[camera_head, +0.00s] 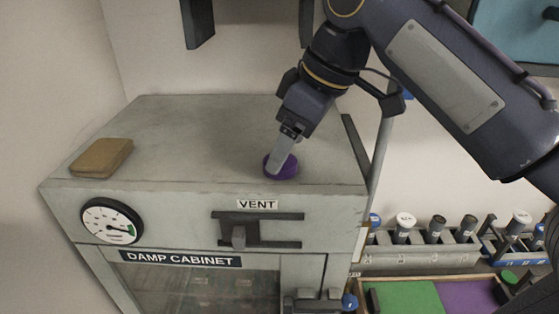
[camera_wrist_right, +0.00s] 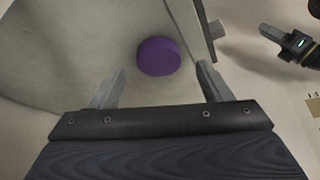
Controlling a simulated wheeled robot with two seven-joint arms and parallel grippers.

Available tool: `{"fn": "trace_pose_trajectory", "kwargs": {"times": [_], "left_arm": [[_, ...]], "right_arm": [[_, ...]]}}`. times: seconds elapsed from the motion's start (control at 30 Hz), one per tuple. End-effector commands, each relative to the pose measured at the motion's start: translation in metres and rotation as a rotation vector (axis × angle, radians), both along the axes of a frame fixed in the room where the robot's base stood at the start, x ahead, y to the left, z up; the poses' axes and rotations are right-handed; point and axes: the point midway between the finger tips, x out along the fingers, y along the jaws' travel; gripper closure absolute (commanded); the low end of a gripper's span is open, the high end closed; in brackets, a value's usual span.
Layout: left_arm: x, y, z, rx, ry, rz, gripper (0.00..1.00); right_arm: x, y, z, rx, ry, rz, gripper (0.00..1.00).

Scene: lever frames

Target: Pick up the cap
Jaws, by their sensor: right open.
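The purple cap (camera_head: 288,170) lies on top of the damp cabinet (camera_head: 200,135), near its front edge and behind the VENT label. It also shows in the right wrist view (camera_wrist_right: 158,56), ahead of and between the two fingers. My right gripper (camera_head: 277,168) comes down from above, and its near finger hides part of the cap. In the right wrist view my right gripper (camera_wrist_right: 160,70) is open, with nothing gripped. Whether a finger touches the cap cannot be told. My left gripper (camera_wrist_right: 274,35) appears at the upper right of the right wrist view; its opening is unclear.
A brown block (camera_head: 102,157) lies on the cabinet top at the left. A rack of bottles (camera_head: 425,252) and a green and purple tray (camera_head: 362,292) stand at the right. The middle of the cabinet top is clear.

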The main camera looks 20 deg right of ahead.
Motion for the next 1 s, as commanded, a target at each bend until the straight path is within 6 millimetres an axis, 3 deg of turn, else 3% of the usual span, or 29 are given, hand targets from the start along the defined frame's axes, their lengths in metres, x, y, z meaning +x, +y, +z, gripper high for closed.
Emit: {"fn": "trace_pose_trajectory", "kwargs": {"times": [0.2, 0.47, 0.8, 1.0], "left_arm": [[0.000, 0.000, 0.003, 0.000, 0.000, 0.000, 0.64], [0.000, 0.000, 0.003, 0.000, 0.000, 0.000, 0.64], [0.000, 0.000, 0.003, 0.000, 0.000, 0.000, 0.64], [0.000, 0.000, 0.003, 0.000, 0.000, 0.000, 0.64]], "right_arm": [[0.006, 0.006, -0.023, -0.001, 0.001, 0.000, 0.28], [0.007, 0.007, -0.025, 0.000, -0.001, 0.000, 0.30], [0.007, 0.007, -0.025, 0.000, -0.001, 0.000, 0.74], [0.007, 0.007, -0.024, 0.000, -0.001, 0.000, 0.76]]}}
